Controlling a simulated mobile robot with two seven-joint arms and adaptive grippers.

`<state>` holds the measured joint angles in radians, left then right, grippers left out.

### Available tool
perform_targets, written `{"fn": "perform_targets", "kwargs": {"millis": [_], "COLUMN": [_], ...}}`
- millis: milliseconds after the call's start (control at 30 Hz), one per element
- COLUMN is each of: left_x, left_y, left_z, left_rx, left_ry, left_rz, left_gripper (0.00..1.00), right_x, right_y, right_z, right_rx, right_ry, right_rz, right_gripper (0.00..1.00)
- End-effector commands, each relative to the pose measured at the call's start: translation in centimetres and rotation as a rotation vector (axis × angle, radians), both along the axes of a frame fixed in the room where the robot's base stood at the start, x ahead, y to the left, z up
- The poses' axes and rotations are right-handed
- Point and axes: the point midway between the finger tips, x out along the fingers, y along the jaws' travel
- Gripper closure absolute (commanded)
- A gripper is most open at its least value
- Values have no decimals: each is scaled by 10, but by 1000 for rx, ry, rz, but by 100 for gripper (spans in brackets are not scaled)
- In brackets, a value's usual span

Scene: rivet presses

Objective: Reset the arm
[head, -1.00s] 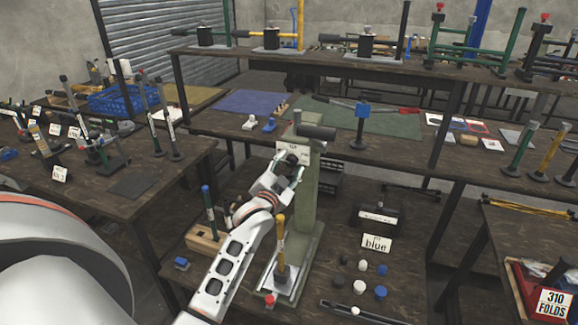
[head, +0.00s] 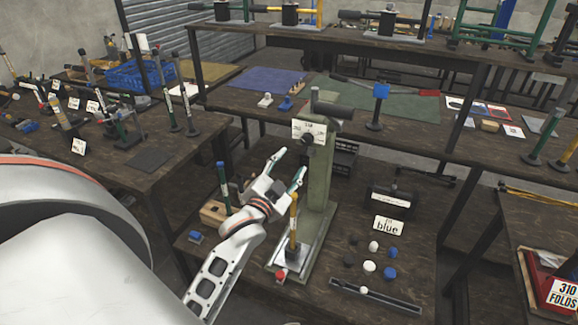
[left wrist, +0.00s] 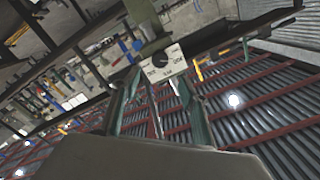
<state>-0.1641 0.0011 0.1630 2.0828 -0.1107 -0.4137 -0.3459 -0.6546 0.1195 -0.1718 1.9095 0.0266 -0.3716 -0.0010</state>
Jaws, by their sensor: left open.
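My left arm reaches in from the lower left of the head view. Its gripper (head: 288,164) is open and empty, fingers spread, just left of the green press column (head: 318,180) and below its white dial plate (head: 309,131). The plate carries a dark round knob (head: 307,139). In the left wrist view the open gripper (left wrist: 152,95) has the dial plate (left wrist: 173,70) beyond its fingertips, with the knob (left wrist: 160,61) in sight. The gripper appears clear of the knob. My right gripper is not in view.
A yellow-topped lever (head: 293,220) stands upright at the press base, close to my left wrist. A blue-topped rod (head: 223,180) stands left of it. A table (head: 140,190) stands left.

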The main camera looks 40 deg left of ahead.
Motion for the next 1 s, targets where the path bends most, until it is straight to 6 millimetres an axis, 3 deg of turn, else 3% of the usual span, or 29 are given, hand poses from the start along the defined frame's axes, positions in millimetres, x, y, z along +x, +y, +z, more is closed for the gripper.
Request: {"fn": "perform_targets", "kwargs": {"millis": [667, 767, 833, 1000], "left_x": [-4, -10, -19, -62], "left_y": [-2, -12, -26, -74], "left_z": [-3, -24, -51, -143], "left_rx": [-3, -26, -59, -187], "left_ry": [5, 37, 80, 236], "left_rz": [-3, -25, -52, -137], "left_gripper": [56, 56, 56, 56], "right_x": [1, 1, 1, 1], "right_y": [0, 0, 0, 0], "right_z": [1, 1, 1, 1], "right_rx": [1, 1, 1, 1], "right_ry": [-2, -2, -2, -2], "right_rz": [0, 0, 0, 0], "right_gripper": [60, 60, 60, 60]}}
